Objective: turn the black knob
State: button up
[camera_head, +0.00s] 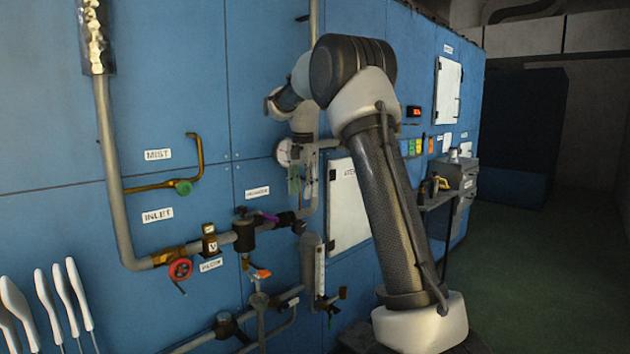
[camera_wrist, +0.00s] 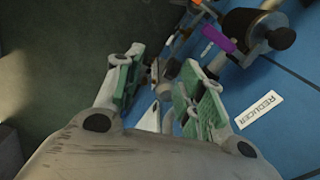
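The black knob (camera_wrist: 282,38) is at the upper right of the wrist view, on the end of a dark cylindrical body (camera_wrist: 252,24). In the head view the knob (camera_head: 242,211) sits on top of that dark body on the pipe, below and left of a white label (camera_head: 257,191). The label reads REDUCER in the wrist view (camera_wrist: 260,110). My gripper (camera_wrist: 160,75) has two green-padded fingers spread apart with nothing held between them. In the head view my gripper (camera_head: 299,182) points down, to the right of and above the knob, not touching it.
A purple piece (camera_wrist: 217,38) lies beside the knob. A red handwheel (camera_head: 180,269), a brass block (camera_head: 210,240) and an orange-handled valve (camera_head: 260,273) are on pipes nearby. The blue panel wall (camera_head: 180,60) stands behind. Green floor (camera_head: 550,270) is clear at right.

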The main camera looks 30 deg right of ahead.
jog(key=s+a+r+n, duration=0.1)
jog(key=s+r+n, duration=0.1)
jog(key=s, duration=0.4)
jog(key=s+a+r+n+t, duration=0.1)
jog(key=s+a+r+n, duration=0.1)
jog(key=s, duration=0.5)
jog(key=shift+s+r, duration=0.25)
jog(key=shift+r, duration=0.55)
jog(key=shift+o, duration=0.4)
jog(key=shift+a, duration=0.1)
